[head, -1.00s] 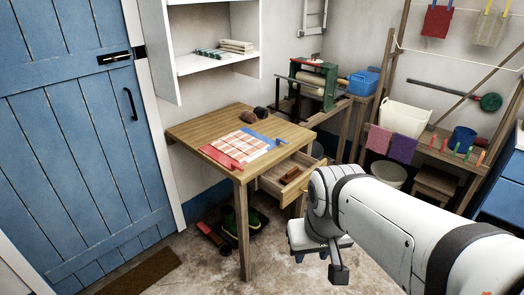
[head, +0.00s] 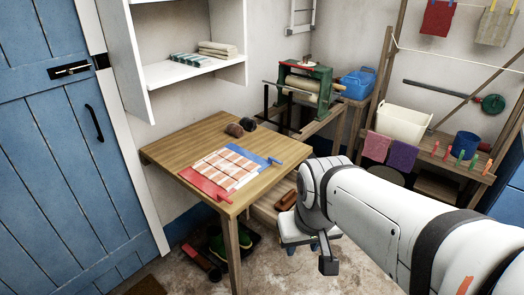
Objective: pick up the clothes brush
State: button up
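A brown, brush-like object (head: 287,200) lies in the open drawer (head: 263,213) on the right side of the wooden table. It may be the clothes brush, but it is small and partly hidden by my arm. My gripper (head: 328,262) points down in front of the drawer, apart from the object and nearer the camera. Only a dark finger part shows, so its opening cannot be told. Nothing is seen held in it.
A green mangle (head: 305,85) stands behind.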

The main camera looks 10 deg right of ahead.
aim_at(286, 203)
jog(key=i, duration=1)
jog(key=u, duration=0.1)
